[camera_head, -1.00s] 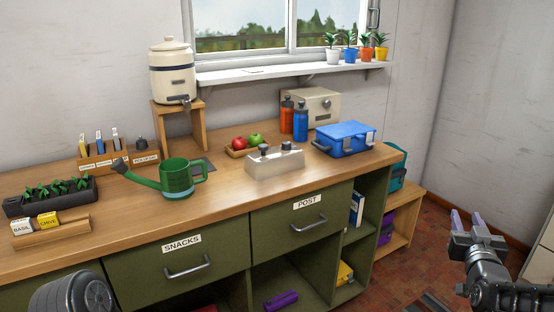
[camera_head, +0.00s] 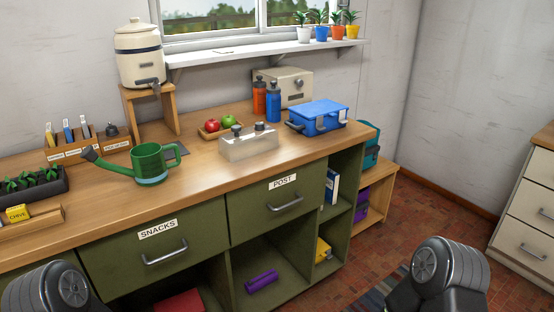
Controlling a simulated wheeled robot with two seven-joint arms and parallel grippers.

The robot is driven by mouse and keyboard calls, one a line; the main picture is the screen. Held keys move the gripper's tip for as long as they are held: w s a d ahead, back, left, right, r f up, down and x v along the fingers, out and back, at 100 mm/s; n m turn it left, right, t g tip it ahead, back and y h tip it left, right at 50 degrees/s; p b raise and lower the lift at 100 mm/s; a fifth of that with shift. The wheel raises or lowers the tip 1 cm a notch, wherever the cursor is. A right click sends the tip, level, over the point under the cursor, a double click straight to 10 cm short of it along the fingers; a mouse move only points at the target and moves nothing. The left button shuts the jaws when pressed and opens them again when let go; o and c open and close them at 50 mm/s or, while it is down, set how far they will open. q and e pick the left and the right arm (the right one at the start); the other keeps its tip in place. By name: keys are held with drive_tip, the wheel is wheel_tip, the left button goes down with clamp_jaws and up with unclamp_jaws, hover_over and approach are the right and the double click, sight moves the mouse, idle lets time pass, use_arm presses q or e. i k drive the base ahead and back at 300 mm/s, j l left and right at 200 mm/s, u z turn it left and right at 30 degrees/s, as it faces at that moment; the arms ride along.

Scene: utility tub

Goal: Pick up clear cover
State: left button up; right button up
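The clear cover (camera_head: 248,145) is a low, see-through, box-like piece with dark knobs on top. It sits on the wooden counter, in front of the tray of apples and left of the blue case. In the head view only a rounded dark arm link of mine shows at the bottom left and another at the bottom right. Neither gripper's fingers are in the picture. Nothing touches the cover.
A green watering can (camera_head: 152,163) stands left of the cover. The counter (camera_head: 205,185) is bare in front.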

sight(240, 144)
drive_tip(key=i+j+z, duration=0.2)
drive_tip(key=z, duration=0.25)
drive_tip(key=i+j+z, duration=0.4)
drive_tip(key=k+l, duration=0.05)
drive_tip(key=l, duration=0.05)
